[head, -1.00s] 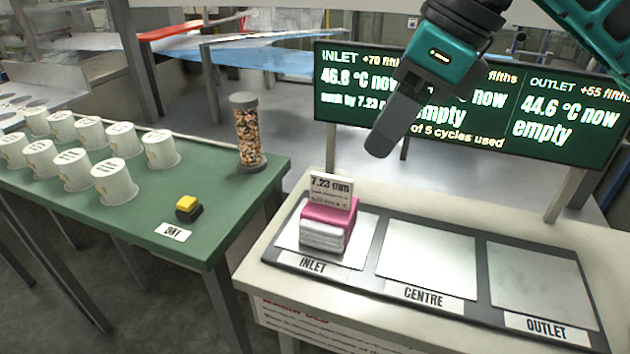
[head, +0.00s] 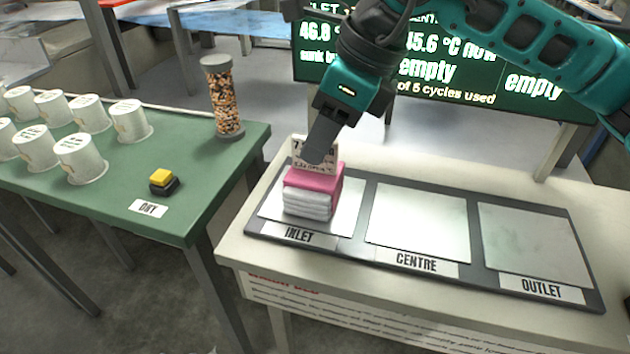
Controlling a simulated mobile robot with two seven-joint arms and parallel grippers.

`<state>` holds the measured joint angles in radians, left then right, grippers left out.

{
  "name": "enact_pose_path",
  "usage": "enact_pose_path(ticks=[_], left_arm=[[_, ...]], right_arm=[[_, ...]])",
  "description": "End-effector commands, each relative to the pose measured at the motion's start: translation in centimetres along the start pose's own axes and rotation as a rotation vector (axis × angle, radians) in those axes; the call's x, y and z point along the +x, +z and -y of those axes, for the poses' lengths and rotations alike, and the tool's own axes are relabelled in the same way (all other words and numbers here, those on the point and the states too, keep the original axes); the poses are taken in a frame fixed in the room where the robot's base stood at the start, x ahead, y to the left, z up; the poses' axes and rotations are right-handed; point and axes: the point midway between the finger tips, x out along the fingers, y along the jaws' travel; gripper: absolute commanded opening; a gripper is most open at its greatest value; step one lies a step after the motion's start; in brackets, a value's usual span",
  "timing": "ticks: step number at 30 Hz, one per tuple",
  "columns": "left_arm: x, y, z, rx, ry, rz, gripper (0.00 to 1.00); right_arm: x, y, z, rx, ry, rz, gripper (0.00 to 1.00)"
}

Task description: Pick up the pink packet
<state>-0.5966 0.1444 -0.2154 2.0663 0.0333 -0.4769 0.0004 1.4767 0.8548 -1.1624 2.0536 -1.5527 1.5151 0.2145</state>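The pink packet (head: 316,178) sits on the inlet plate of the dark three-plate tray (head: 362,252), with a white folded layer at its front and a small printed card (head: 302,150) standing at its back. My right gripper (head: 318,152) points down just above and behind the packet, partly covering the card. Only one dark finger face shows, so its opening is hidden, and I cannot tell whether it touches the packet. My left gripper is not in view.
The centre plate (head: 418,222) and outlet plate (head: 534,245) are bare. A display board (head: 440,72) stands behind the tray. On the green table (head: 205,165) at left are several white tubs, a bead-filled cylinder (head: 222,100) and a yellow button (head: 162,178).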

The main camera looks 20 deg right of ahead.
Motion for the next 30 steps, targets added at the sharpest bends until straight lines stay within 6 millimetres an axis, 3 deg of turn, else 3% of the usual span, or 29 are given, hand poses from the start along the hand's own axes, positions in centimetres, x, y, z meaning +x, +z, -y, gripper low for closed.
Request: enact_pose_path(ticks=[5, 13, 25, 30], left_arm=[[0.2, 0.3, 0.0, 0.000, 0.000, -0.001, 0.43], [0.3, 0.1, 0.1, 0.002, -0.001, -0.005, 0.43], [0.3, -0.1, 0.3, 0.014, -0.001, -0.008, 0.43], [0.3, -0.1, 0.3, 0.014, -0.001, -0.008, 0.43]], right_arm=[[2.3, 0.1, 0.0, 0.001, 0.002, 0.000, 0.39], [2.5, 0.1, 0.0, 0.001, 0.000, 0.001, 0.39], [2.5, 0.1, 0.0, 0.000, 0.000, 0.001, 0.02], [2.5, 0.1, 0.0, 0.001, 0.000, 0.001, 0.00]])
